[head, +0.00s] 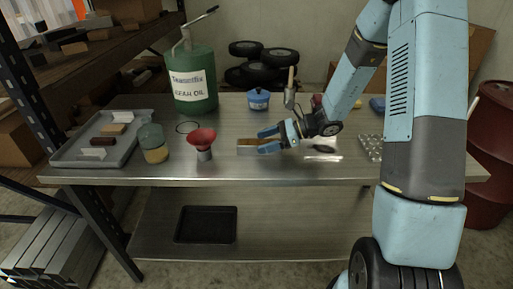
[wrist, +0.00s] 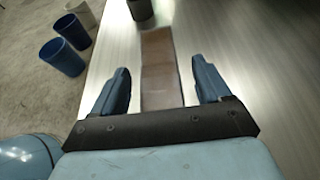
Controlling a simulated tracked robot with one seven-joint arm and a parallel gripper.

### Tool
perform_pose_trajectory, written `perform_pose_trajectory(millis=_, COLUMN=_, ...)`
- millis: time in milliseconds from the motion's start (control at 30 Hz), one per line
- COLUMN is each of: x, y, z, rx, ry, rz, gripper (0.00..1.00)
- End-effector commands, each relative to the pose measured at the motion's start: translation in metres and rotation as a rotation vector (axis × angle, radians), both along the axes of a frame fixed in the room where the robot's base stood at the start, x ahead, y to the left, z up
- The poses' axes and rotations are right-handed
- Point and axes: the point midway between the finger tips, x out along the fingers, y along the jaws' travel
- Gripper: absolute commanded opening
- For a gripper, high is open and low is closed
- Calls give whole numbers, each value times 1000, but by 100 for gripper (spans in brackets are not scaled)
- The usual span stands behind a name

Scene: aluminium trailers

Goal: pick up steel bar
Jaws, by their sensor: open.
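The steel bar (head: 247,146) lies flat on the metal table, its left part showing beyond my fingers in the head view. In the wrist view the bar (wrist: 158,60) is a long, brownish-grey strip running lengthwise between my fingers. My gripper (head: 264,140) is open, with blue fingers. In the wrist view my gripper (wrist: 160,70) has one finger on each side of the bar, with a gap on both sides. How high the fingertips are above the table is hard to tell. The bar's near end is hidden by my gripper.
A red funnel (head: 202,138) and a yellowish jar (head: 153,148) stand left of the bar. A grey tray (head: 67,151) is at the far left. A green oil can (head: 195,82) and blue pot (head: 258,101) stand behind. The table front before the bar is clear.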

Motion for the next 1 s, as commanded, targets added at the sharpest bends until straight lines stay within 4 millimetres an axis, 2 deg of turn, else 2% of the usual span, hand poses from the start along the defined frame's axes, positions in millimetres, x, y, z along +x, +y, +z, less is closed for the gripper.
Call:
perform_pose_trajectory(millis=167, x=0, y=0, z=0, rx=0, ry=0, rz=-1, gripper=77)
perform_pose_trajectory(millis=900, x=1, y=-1, z=0, rx=0, ry=-1, rz=-2, gripper=7)
perform_pose_trajectory(millis=1000, x=1, y=-1, z=0, rx=0, ry=-1, rz=-2, gripper=0)
